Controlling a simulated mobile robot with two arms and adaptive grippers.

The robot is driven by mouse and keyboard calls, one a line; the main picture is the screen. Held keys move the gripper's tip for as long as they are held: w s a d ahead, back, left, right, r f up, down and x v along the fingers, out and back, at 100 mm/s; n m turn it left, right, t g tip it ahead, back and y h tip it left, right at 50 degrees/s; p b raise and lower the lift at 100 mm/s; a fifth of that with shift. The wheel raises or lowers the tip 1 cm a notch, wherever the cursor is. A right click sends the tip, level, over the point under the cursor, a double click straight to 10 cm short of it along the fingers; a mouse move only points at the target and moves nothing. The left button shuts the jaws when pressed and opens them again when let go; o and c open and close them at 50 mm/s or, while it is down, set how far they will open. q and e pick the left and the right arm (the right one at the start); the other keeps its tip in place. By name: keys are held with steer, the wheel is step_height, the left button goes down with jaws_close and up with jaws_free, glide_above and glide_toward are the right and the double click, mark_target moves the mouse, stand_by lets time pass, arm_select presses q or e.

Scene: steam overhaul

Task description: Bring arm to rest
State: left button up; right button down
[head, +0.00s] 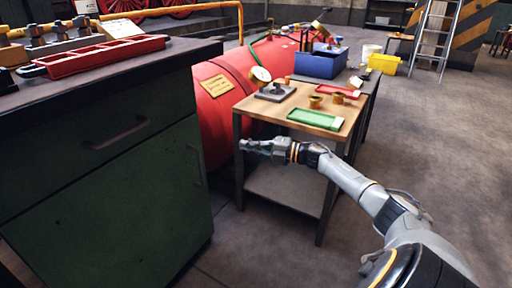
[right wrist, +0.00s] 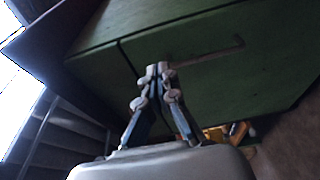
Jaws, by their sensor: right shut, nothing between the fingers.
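My right arm (head: 350,180) comes in from the lower right of the head view and reaches left in front of the small work table. Its gripper (head: 246,145) is shut and empty, in front of the table's near left leg and below the level of its top. In the right wrist view the gripper (right wrist: 155,72) has its fingertips together, with the green cabinet (right wrist: 210,50) and its handle behind them. My left gripper is not in view.
The green cabinet (head: 110,190) with a red tray (head: 95,55) on top fills the left. The small table (head: 275,107) holds a green tray (head: 315,119), a red tray and brass parts. A red boiler (head: 230,75) lies behind. The floor (head: 440,140) at right is clear.

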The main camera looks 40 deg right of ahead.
steer(key=v, duration=0.3)
steer(key=shift+a, duration=0.1)
